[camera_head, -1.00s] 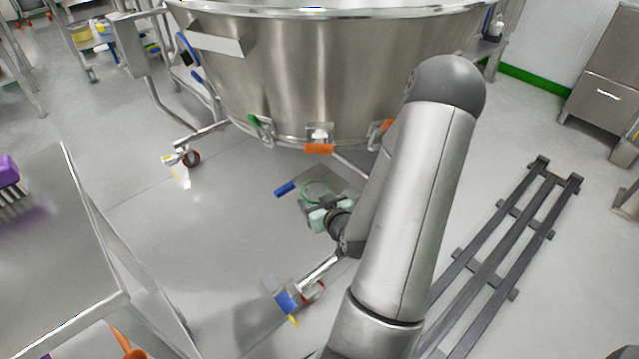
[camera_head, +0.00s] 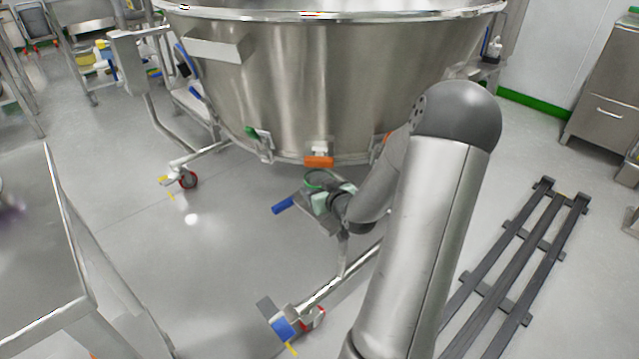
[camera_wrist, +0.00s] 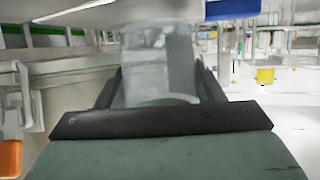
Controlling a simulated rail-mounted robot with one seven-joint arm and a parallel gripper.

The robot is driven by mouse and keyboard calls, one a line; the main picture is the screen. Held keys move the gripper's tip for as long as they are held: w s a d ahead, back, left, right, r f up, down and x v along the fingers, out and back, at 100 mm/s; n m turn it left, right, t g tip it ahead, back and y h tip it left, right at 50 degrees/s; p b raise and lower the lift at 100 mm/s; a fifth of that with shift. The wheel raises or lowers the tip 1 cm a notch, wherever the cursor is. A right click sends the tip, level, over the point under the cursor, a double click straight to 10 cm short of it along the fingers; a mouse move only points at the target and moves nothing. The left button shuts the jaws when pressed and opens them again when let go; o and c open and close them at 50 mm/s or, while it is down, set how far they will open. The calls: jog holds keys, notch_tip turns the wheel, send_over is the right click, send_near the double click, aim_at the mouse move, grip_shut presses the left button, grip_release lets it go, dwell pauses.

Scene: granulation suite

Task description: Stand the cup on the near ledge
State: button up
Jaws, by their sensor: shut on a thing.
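In the wrist view, a clear, see-through cup (camera_wrist: 160,65) stands roughly upright between the dark fingers of my gripper (camera_wrist: 160,88), which is shut on it. In the head view my gripper (camera_head: 328,198) is low, just below the large steel vessel; my arm covers part of this area. A thin green ring (camera_head: 318,180) shows at the gripper and may be the cup's rim. I cannot tell which surface is the near ledge.
The steel vessel (camera_head: 300,85) with orange and green clamps fills the upper middle. A blue handle (camera_head: 283,205) juts out left of the gripper. A wheeled leg (camera_head: 310,300) stands in front. A steel table (camera_head: 35,250) is at left, a dark rack (camera_head: 525,250) at right.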

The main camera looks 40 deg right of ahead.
aim_at(319, 184)
jog(key=shift+w+d+f+b, duration=0.2)
jog(key=shift+w+d, duration=0.35)
jog(key=shift+w, duration=0.05)
jog(key=shift+w+d+f+b, duration=0.15)
jog(key=shift+w+d+f, duration=0.05)
jog(key=shift+w+d, duration=0.35)
jog(key=shift+r, duration=0.1)
jog(key=shift+f, duration=0.25)
jog(key=o, duration=1)
jog(key=shift+r, duration=0.1)
jog(key=shift+o, duration=0.2)
